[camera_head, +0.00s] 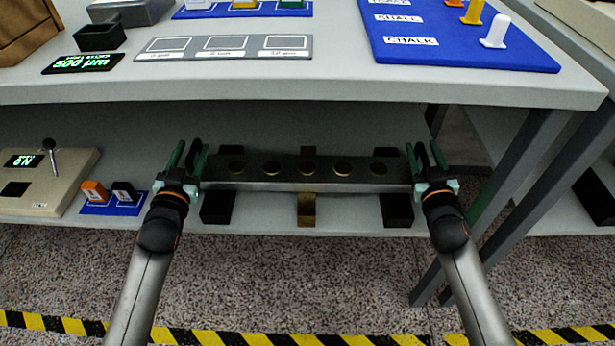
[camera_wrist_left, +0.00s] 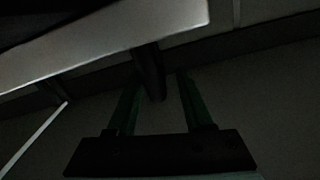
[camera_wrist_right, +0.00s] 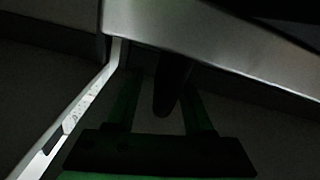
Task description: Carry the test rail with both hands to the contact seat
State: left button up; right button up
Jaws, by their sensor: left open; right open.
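The test rail (camera_head: 270,187) is a long grey bar with several round copper-coloured discs on top. It lies level at the lower shelf, above or on the contact seat, which shows as black blocks (camera_head: 216,208) and a brass strip (camera_head: 306,210). I cannot tell whether rail and seat touch. My left gripper (camera_head: 191,147) is at the rail's left end, its green fingers open on either side of a dark upright handle (camera_wrist_left: 150,72). My right gripper (camera_head: 429,145) is open likewise around the right handle (camera_wrist_right: 171,86). The wrist views are very dark.
The upper table (camera_head: 330,90) overhangs the shelf (camera_head: 270,226) and carries a grey label plate (camera_head: 225,48) and a blue mat (camera_head: 470,45). A beige switch box (camera_head: 45,180) and a small blue tray (camera_head: 112,208) stand left. Slanted table legs (camera_head: 520,150) are at right.

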pick_arm(q)
jog(key=s, duration=1.2)
jog(key=shift+a, duration=0.2)
pick_arm(e)
jog(key=s, duration=1.2)
jog(key=shift+a, duration=0.25)
